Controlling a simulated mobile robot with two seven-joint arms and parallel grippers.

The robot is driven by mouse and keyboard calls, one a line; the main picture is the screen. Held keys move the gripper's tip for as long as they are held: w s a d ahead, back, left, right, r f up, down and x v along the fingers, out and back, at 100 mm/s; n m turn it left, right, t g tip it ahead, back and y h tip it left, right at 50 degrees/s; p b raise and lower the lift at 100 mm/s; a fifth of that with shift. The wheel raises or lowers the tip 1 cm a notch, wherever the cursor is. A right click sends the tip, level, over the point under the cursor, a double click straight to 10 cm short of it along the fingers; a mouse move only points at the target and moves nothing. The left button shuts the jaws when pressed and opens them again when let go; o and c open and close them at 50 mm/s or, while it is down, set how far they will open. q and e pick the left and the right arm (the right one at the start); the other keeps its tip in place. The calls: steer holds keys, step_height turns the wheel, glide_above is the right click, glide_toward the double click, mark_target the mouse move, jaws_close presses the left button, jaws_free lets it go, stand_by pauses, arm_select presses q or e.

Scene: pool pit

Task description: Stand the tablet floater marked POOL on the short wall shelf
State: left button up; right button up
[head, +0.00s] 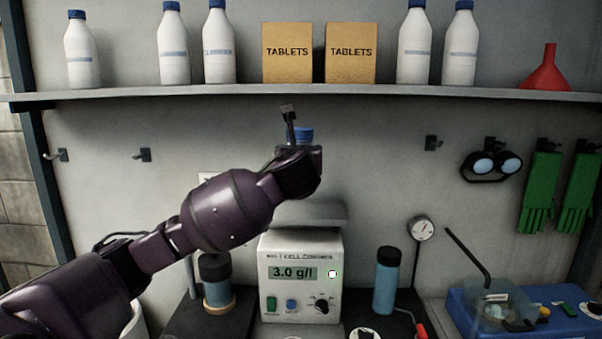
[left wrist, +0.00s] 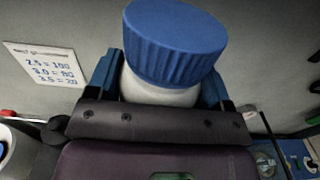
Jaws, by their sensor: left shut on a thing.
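My left gripper (head: 300,152) is raised in front of the grey wall, below the long shelf. It is shut on a white container with a ribbed blue cap (left wrist: 176,42). In the left wrist view, the blue fingers of the gripper (left wrist: 158,88) are on both sides of the white body. No POOL marking is visible on the held container; its lower part is hidden by the gripper. I cannot make out a separate short wall shelf. My right gripper is not in view.
The long shelf (head: 200,96) carries several white bottles, two TABLETS boxes (head: 287,53) and a red funnel (head: 545,72). Below stand a meter reading 3.0 g/l (head: 300,295) and a blue bottle (head: 386,280). Goggles (head: 490,166) and green gloves (head: 541,190) hang at right.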

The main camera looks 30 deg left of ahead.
arm_select(q)
steer(key=x, duration=0.6)
steer(key=f, duration=0.2)
steer(key=f+p, duration=0.1)
steer(key=f, duration=0.1)
steer(key=f+p, duration=0.1)
steer(key=f, duration=0.1)
steer(key=shift+w+a+f, duration=0.15)
steer(key=shift+w+f, duration=0.2)
steer(key=shift+f, duration=0.05)
steer(key=shift+w, duration=0.1)
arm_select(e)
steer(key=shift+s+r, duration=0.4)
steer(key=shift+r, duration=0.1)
arm_select(q)
steer(key=shift+f, duration=0.25)
steer(key=o, duration=1.7)
